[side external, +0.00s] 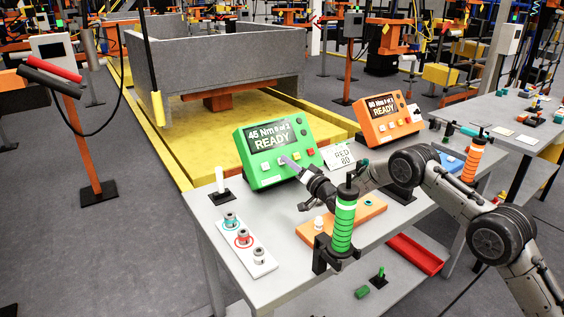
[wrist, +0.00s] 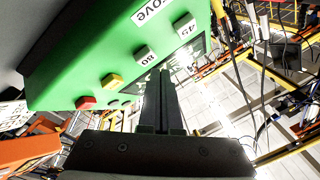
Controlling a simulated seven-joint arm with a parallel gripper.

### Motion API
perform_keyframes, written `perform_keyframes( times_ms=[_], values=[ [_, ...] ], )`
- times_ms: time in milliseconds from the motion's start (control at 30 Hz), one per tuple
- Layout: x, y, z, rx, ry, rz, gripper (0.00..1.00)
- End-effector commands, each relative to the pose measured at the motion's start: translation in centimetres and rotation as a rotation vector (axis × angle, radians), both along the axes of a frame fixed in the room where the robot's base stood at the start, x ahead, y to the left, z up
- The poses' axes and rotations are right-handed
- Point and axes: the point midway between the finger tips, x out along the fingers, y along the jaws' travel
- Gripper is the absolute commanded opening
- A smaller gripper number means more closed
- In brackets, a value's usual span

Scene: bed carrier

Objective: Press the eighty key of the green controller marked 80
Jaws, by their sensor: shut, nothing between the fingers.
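The green controller (side external: 243,153) stands on the grey bench, its screen reading 45 Nm, 0 of 2, READY. In the wrist view its face (wrist: 70,55) appears upside down, with a white key marked 80 (wrist: 145,54) between a white key marked 45 (wrist: 185,27) and a yellow key (wrist: 112,81). A red key (wrist: 86,102) is beyond the yellow one. My gripper (side external: 286,161) is shut and empty, fingertips at the key row in the side view. In the wrist view the fingertips (wrist: 162,73) lie close beside the 80 key; I cannot tell whether they touch it.
An orange controller (side external: 373,127) stands to the right, and a card (side external: 338,156) reading RED 80 stands between. A green-handled tool (side external: 344,222) stands upright in front, near my arm. A white tray with several fittings (side external: 237,248) lies at the bench's left.

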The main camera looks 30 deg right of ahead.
Motion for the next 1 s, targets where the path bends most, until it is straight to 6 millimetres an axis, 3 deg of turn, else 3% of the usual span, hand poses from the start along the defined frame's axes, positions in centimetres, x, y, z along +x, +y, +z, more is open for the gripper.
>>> perform_keyframes(
  times_ms=[1000],
  values=[
    [0.75, 0.01, -0.6, 0.0, 0.0, 0.0, 0.0]
  ],
)
